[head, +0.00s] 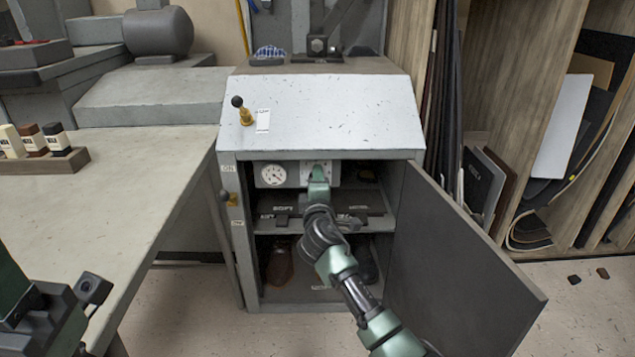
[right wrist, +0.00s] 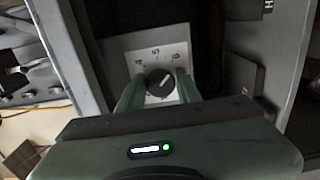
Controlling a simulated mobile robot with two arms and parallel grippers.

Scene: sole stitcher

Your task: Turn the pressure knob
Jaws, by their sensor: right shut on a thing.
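The pressure knob (right wrist: 160,82) is a round black dial with a light pointer line, on a white numbered plate (right wrist: 176,56) in the right wrist view. My right gripper (right wrist: 158,88) has its two green fingers on either side of the knob, shut on it. In the head view my right gripper (head: 319,176) reaches into the open cabinet (head: 229,192) and hides the knob. A white round gauge (head: 272,175) is to the left of it. My left arm shows at the lower left of the head view, but its fingertips are out of the picture.
The cabinet door (head: 455,265) stands open to the right of my right arm. Shelves with dark items and shoes (head: 281,262) lie below the gauge. A workbench (head: 110,190) with small bottles (head: 33,139) is on the left. Racks of sheets (head: 560,130) stand at the right.

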